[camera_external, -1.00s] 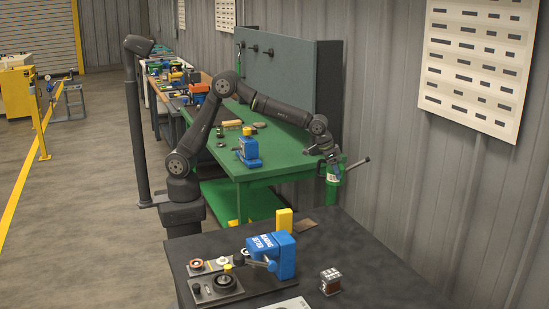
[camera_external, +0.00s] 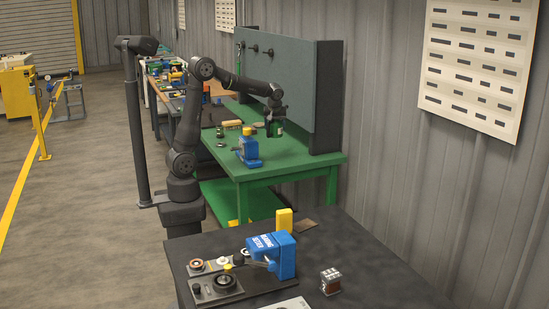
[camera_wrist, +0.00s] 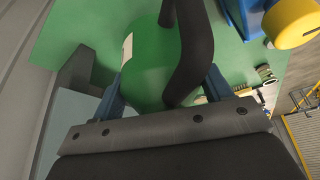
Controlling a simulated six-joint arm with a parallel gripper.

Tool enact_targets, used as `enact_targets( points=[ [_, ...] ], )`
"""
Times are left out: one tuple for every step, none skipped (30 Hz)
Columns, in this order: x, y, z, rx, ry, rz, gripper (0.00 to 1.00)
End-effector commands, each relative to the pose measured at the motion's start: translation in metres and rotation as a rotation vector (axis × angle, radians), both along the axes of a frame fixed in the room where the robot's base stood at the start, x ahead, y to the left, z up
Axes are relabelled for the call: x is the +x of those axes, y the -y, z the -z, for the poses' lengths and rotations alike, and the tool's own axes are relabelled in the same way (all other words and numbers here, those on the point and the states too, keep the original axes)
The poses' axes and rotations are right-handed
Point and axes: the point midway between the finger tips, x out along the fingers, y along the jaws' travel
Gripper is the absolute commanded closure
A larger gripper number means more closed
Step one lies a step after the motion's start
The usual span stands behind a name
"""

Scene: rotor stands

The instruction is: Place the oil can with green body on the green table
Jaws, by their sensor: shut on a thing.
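My gripper (camera_external: 274,122) is shut on the oil can with green body (camera_external: 279,129), near the back panel of the green table (camera_external: 285,156). In the external view the can is small and mostly hidden by my gripper. I cannot tell whether its base touches the table top. In the wrist view the green can (camera_wrist: 150,68) sits between my fingers, with a dark curved handle or tube in front of it. The green table top (camera_wrist: 80,30) shows behind it.
A blue device with a yellow cap (camera_external: 247,150) stands on the table, left of and nearer than the can. Small parts and a tan roll (camera_external: 231,123) lie at the left. A grey panel (camera_external: 270,75) backs the table. The near dark bench (camera_external: 400,285) holds a blue tester.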

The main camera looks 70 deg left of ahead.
Motion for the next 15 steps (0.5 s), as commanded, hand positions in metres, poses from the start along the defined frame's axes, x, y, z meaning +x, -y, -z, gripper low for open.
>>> enact_targets(
  points=[
    [-0.005,-0.026,0.001,0.0,0.0,-0.091,0.61],
    [-0.007,-0.04,0.002,0.0,-0.001,-0.146,0.61],
    [-0.009,-0.059,0.003,0.0,-0.001,-0.221,0.61],
    [-0.011,-0.074,0.005,0.001,-0.002,-0.279,0.61],
    [-0.013,-0.089,0.007,0.0,-0.002,-0.337,0.61],
    [-0.014,-0.108,0.009,0.0,-0.003,-0.411,0.61],
    [-0.015,-0.121,0.011,0.001,-0.002,-0.465,0.61],
    [-0.016,-0.135,0.013,0.0,-0.003,-0.518,0.61],
    [-0.018,-0.152,0.015,0.0,-0.002,-0.583,0.61],
    [-0.019,-0.164,0.016,0.0,-0.002,-0.63,0.61],
    [-0.02,-0.174,0.017,0.0,0.0,-0.669,0.61],
    [-0.022,-0.187,0.019,0.0,0.0,-0.719,0.61],
    [-0.024,-0.195,0.02,0.0,-0.001,-0.752,0.61],
    [-0.025,-0.203,0.021,-0.001,0.0,-0.782,0.61],
    [-0.027,-0.211,0.022,0.0,0.0,-0.813,0.61]
  ],
)
